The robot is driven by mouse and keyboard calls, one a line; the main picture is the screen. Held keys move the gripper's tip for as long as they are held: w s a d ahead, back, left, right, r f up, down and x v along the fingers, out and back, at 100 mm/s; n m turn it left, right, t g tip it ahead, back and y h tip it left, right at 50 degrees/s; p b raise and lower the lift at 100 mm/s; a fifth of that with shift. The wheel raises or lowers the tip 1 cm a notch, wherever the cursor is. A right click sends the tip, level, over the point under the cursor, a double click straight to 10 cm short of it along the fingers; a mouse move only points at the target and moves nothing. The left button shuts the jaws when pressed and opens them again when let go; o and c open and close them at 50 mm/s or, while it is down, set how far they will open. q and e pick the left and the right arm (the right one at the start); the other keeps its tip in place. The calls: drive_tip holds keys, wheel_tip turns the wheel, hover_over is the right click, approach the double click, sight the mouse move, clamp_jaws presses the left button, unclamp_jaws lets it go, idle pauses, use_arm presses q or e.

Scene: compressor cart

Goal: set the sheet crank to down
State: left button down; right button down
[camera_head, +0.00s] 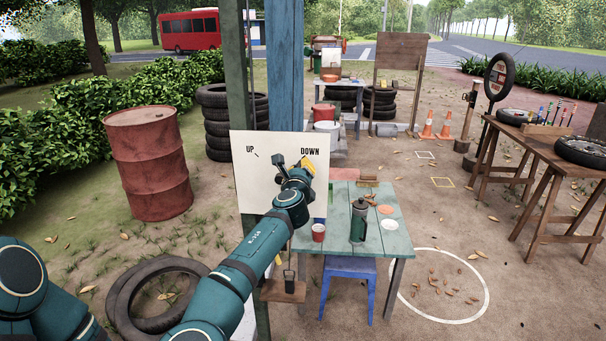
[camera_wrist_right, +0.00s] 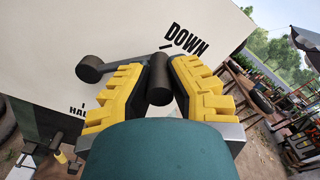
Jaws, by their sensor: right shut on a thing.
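The sheet crank (camera_wrist_right: 125,66) is a dark grey bar with a round dark end at its left and a dark cylindrical handle (camera_wrist_right: 159,88) at its right. It sits on a cream panel (camera_head: 254,190) lettered UP at left and DOWN (camera_wrist_right: 186,41) at right. My right gripper (camera_wrist_right: 160,76) is shut on the handle, a yellow-padded finger on each side, just below the DOWN lettering in the wrist view. In the head view my right gripper (camera_head: 302,168) covers much of the crank; its dark end (camera_head: 279,162) shows to the left. My left gripper is out of view.
A teal table (camera_head: 343,238) with a bottle (camera_head: 358,220) and a red cup (camera_head: 318,232) stands close at right. A rusty drum (camera_head: 147,165) and tyres (camera_head: 160,295) are at left.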

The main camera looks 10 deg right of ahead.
drive_tip(key=shift+a+r, duration=0.1)
drive_tip(key=shift+r, duration=0.25)
drive_tip(key=c, duration=0.8)
unclamp_jaws()
drive_tip(key=shift+f, duration=0.1)
drive_tip(key=shift+c, duration=0.2)
drive_tip(key=v, duration=0.7)
drive_tip(key=shift+s, duration=0.25)
